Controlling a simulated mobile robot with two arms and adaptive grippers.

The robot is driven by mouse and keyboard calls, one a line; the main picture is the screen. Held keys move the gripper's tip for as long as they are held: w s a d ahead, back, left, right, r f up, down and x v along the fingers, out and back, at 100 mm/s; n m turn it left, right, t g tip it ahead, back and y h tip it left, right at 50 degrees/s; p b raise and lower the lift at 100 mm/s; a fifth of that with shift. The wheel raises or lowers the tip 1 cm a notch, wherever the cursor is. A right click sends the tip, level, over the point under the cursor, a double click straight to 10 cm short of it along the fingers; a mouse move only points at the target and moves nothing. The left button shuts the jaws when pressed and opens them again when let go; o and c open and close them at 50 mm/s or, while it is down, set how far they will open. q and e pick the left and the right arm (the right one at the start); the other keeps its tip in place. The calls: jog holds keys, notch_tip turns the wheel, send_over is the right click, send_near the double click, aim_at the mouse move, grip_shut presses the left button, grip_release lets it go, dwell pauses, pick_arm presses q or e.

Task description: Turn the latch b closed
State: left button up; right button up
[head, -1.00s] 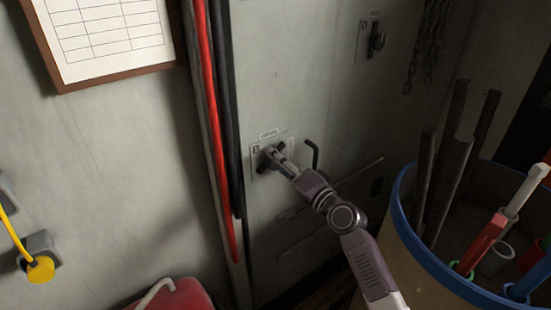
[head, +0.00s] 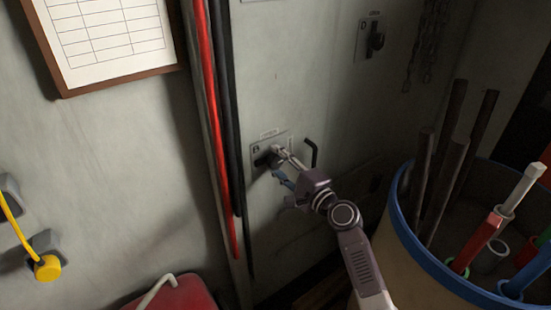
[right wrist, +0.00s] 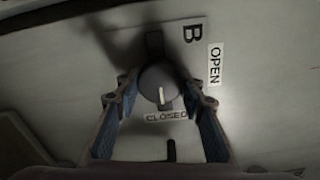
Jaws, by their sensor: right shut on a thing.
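Latch b is a dark round knob (right wrist: 159,85) with a white mark, on a wall plate (right wrist: 188,85) lettered B. In the right wrist view, the mark points toward the CLOSED label (right wrist: 166,117); the OPEN label (right wrist: 215,64) is to the right. In the head view the latch (head: 266,160) is partly hidden by my gripper. My right gripper (right wrist: 160,90) has one finger on each side of the knob and is shut on it. In the head view it (head: 280,162) reaches the latch from the lower right. My left gripper is not in view.
A black hook-like handle (head: 312,153) sits on the wall just right of latch b. Red and dark cables (head: 208,100) run down on its left. A second latch, D (head: 376,40), is higher right. A blue-rimmed barrel (head: 400,215) with rods and tubes stands at right.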

jog(key=shift+r, duration=0.2)
jog(key=o, duration=1)
jog(key=shift+a, duration=0.1)
jog(key=shift+o, duration=0.8)
jog(key=shift+w+f, duration=0.1)
jog(key=shift+f, duration=0.1)
jog(key=v, duration=1.1)
